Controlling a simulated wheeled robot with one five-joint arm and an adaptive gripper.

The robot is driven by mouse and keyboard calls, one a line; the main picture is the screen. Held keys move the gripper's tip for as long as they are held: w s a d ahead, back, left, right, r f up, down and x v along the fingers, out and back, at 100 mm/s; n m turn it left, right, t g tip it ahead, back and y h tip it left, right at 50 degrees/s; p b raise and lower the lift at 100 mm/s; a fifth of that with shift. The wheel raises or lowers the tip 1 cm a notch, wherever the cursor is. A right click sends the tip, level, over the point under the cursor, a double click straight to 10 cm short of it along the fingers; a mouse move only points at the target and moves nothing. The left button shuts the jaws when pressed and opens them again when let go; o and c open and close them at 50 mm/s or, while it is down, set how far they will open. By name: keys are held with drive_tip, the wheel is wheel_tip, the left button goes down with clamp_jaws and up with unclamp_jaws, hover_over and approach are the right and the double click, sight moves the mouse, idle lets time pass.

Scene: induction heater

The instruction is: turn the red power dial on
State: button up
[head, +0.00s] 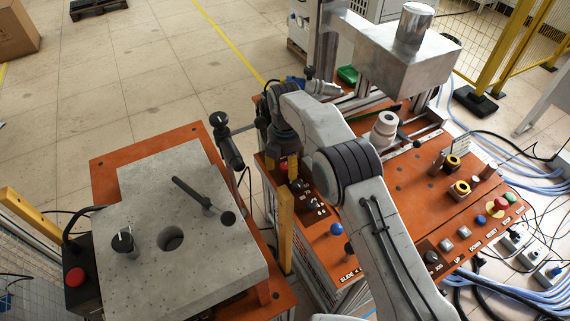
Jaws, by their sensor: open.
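A small red knob (283,167), likely the red power dial, shows on the left edge of the orange control panel (372,234). It is partly hidden by my gripper (289,172). I cannot tell whether the fingers touch the knob or which way the knob is turned.
Black knobs (312,205) and a blue ball knob (336,229) are close by on the panel. A red emergency button (499,204) and several other buttons are at right. A grey block table (165,205) stands left across a narrow gap. A metal column unit (408,55) rises behind.

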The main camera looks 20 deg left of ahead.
drive_tip(key=shift+o, duration=0.2)
clamp_jaws()
idle(0.3)
